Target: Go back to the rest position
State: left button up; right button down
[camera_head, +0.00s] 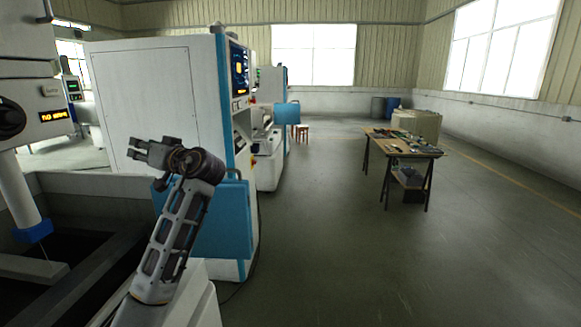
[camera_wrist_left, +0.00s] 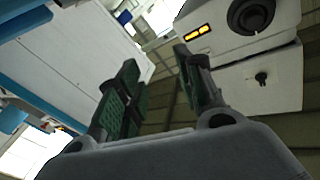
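My left gripper (camera_head: 136,148) is raised in front of the large white machine cabinet, with its fingers pointing left in the head view. In the left wrist view my left gripper (camera_wrist_left: 156,60) shows two green-padded fingers spread apart with nothing between them. My left forearm rises from the bottom of the head view, bent at the wrist. My right gripper does not show in either view.
A white and blue machine cabinet (camera_head: 150,95) stands close behind the left arm. An open machine tank (camera_head: 90,185) is at the left. A work table (camera_head: 405,150) with small items stands at the right. The grey floor (camera_head: 330,250) in the middle is clear.

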pick_arm(q)
jog(key=s+d+f+m+h, duration=0.2)
jog(key=s+f+h, duration=0.1)
jog(key=f, duration=0.9)
jog(key=s+d+f+m+h, duration=0.2)
jog(key=s+f+m+h, duration=0.1)
jog(key=f, duration=0.8)
jog(key=s+d+f+m+h, duration=0.2)
jog(key=s+f+h, duration=0.1)
jog(key=f, duration=0.9)
jog(key=s+d+f+m+g+h, duration=0.1)
jog(key=s+d+f+g+h, duration=0.15)
jog(key=s+f, duration=0.45)
jog(key=s+d+f+m+g+h, duration=0.15)
jog(key=s+d+f, duration=0.25)
jog(key=s, duration=0.7)
jog(key=s+d+f+m+g+h, duration=0.1)
jog(key=s+d+f+h, duration=0.3)
jog(key=s, duration=0.5)
notch_tip(320, 180, down, 35)
jog(key=s+a+g, duration=0.2)
jog(key=s+a+f, duration=0.2)
jog(key=s+f, duration=0.7)
jog(key=s, duration=0.1)
jog(key=s+a+f+y, duration=0.1)
jog(key=s+a+f, duration=0.1)
jog(key=s+f, duration=0.8)
jog(key=shift+s+a+g, duration=0.4)
jog(key=shift+s, duration=0.35)
